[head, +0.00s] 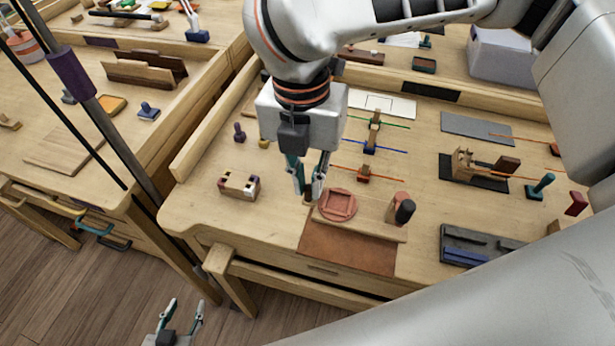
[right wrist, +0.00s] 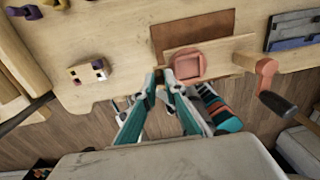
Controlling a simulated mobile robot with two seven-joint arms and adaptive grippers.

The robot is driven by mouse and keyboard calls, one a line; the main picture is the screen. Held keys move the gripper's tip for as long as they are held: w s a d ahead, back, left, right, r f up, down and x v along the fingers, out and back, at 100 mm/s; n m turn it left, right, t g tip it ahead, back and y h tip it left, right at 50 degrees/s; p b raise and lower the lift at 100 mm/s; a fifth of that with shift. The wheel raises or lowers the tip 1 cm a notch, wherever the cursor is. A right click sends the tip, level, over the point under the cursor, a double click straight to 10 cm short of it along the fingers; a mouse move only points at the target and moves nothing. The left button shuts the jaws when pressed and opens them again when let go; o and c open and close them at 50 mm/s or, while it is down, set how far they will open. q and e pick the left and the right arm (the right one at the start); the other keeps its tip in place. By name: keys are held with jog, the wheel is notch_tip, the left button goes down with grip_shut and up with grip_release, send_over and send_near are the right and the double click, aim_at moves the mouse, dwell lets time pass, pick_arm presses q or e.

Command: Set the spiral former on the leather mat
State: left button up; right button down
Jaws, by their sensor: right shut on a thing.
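The spiral former is a pale wooden board (head: 365,222) with a reddish square-and-ring piece (head: 337,204) and a dark-handled crank (head: 404,210) at its right end. My right gripper (head: 308,196) is shut on the board's left end; its fingers (right wrist: 162,78) also show in the right wrist view. The former appears held above the brown leather mat (head: 350,250), covering part of it in both views. The exact height is unclear. The mat lies at the table's front edge and also shows in the right wrist view (right wrist: 195,32). My left gripper (head: 185,308) is open and empty, low over the floor.
A two-tone wooden block (head: 239,186) stands left of the mat. A dark tray with blue bars (head: 475,246) lies to its right. An orange block with a rod (head: 366,173) and a wooden stand (head: 485,172) are behind. The table's front edge is close.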

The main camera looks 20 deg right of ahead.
aim_at(307, 198)
jog(key=shift+a+f, duration=0.1)
jog(key=shift+f, duration=1.75)
jog(key=shift+f, duration=0.6)
dwell(0.7)
jog(key=c, duration=2)
grip_release()
jog(key=r, duration=1.2)
jog(key=shift+w+a, duration=0.25)
jog(key=shift+a, duration=0.1)
